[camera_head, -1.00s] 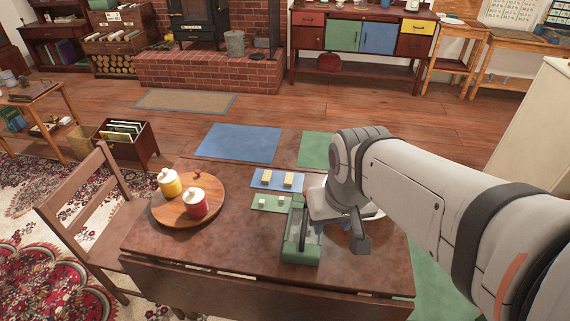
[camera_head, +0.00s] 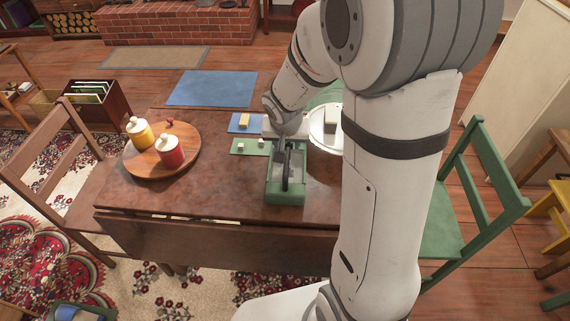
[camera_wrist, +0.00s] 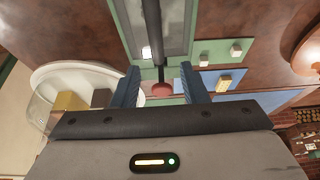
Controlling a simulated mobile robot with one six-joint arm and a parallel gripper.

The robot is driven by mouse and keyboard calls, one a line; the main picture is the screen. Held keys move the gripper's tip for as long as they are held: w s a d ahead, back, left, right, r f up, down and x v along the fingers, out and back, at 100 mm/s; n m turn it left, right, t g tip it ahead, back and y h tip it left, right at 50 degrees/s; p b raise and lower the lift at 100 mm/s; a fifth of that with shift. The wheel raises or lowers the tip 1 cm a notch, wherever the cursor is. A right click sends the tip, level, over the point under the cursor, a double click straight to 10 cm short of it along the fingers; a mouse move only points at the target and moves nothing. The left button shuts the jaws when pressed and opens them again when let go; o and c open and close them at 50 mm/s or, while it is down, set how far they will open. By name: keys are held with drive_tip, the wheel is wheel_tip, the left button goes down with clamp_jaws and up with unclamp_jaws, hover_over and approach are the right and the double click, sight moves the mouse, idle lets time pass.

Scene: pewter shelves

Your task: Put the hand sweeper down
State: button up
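The hand sweeper (camera_wrist: 152,35) shows as a long dark handle with a red end. It lies along a green tray (camera_head: 285,199) with a grey inside, on the brown table; the handle also shows in the head view (camera_head: 285,170). My gripper (camera_wrist: 159,68) is at the tray's far end. Its two blue fingers are apart, one on each side of the handle, with a gap to it on both sides. In the head view my arm hides the fingers. Whether the sweeper rests fully on the tray's floor is hard to tell.
A white plate (camera_wrist: 75,72) with blocks is close beside my gripper. Blue (camera_head: 232,124) and green (camera_head: 240,148) mats with small blocks lie on the other side. A round wooden board (camera_head: 184,172) holds yellow and red jars. A green chair (camera_head: 440,225) stands at the right.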

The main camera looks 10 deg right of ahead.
sight(288, 149)
drive_tip(key=x, duration=0.5)
drive_tip(key=shift+f+b, duration=0.25)
drive_tip(key=shift+b, duration=0.15)
drive_tip(key=shift+s, duration=0.1)
clamp_jaws()
idle(0.9)
